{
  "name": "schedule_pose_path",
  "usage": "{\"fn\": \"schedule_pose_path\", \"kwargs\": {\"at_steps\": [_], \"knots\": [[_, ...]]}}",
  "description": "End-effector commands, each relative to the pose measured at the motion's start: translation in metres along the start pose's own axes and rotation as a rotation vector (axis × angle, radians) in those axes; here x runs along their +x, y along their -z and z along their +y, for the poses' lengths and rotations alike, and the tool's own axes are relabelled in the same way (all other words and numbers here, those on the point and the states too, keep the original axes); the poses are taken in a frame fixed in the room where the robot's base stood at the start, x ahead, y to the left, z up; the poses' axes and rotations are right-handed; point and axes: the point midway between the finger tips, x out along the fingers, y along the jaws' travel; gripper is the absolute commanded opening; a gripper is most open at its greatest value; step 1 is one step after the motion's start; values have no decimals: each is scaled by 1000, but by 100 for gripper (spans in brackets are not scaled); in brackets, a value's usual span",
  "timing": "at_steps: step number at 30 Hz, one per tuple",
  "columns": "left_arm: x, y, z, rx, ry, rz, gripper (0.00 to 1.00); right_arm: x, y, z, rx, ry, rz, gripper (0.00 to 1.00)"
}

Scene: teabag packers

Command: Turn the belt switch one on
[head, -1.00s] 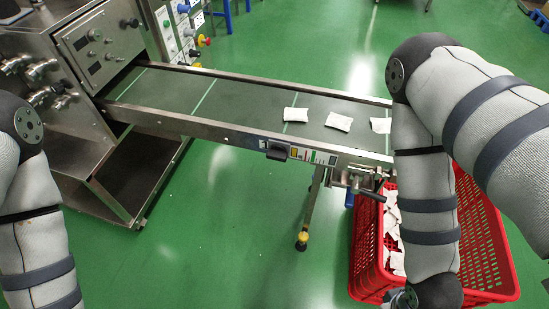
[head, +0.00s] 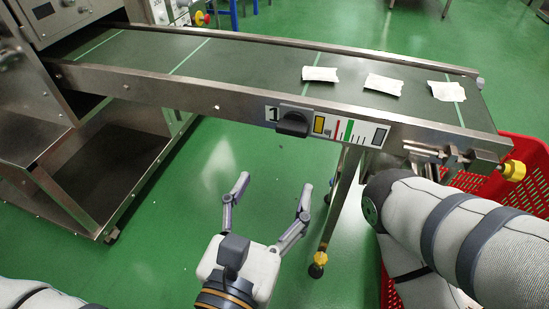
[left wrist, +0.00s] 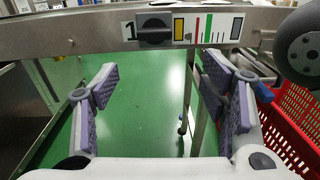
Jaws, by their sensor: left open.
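The belt switch one is a black rotary knob (head: 293,124) on the side rail of the conveyor, beside a label "1". Its handle lies roughly level. The knob also shows at the top of the left wrist view (left wrist: 155,31), ahead of the fingers and above them. My left gripper (head: 270,198) is open and empty, in front of the rail and below the knob, apart from it. Its fingers (left wrist: 166,95) are spread wide in the left wrist view. My right arm comes in at the lower right of the head view; its gripper is not seen.
The conveyor belt (head: 240,75) carries three white teabag packets (head: 383,84). A red crate (head: 530,160) stands under the belt's right end, partly behind my right arm. A steel machine (head: 30,100) stands at the left. Green floor lies below the rail.

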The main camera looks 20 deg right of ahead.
Motion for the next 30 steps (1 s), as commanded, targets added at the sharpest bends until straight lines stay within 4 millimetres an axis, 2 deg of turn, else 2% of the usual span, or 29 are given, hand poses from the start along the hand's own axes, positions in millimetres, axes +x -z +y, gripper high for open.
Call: {"fn": "schedule_pose_path", "kwargs": {"at_steps": [2,5,12,16,21,28,30], "knots": [[8,-5,8,-36,-27,-26,67,3,1,0,0,0,-5,0],[25,-10,9,-37,-29,-31,67,2,0,0,-1,0,-6,0],[86,-10,9,-34,-26,-28,67,10,3,-1,-2,0,-17,0],[110,-10,9,-35,-25,-26,67,13,4,-1,-2,0,-22,0],[123,-12,9,-35,-23,-25,67,14,5,-1,-2,0,-24,0],[124,-12,9,-35,-22,-24,67,14,4,-1,-2,0,-24,0],[124,-12,9,-35,-22,-24,51,14,4,-1,-3,0,-24,0]]}}
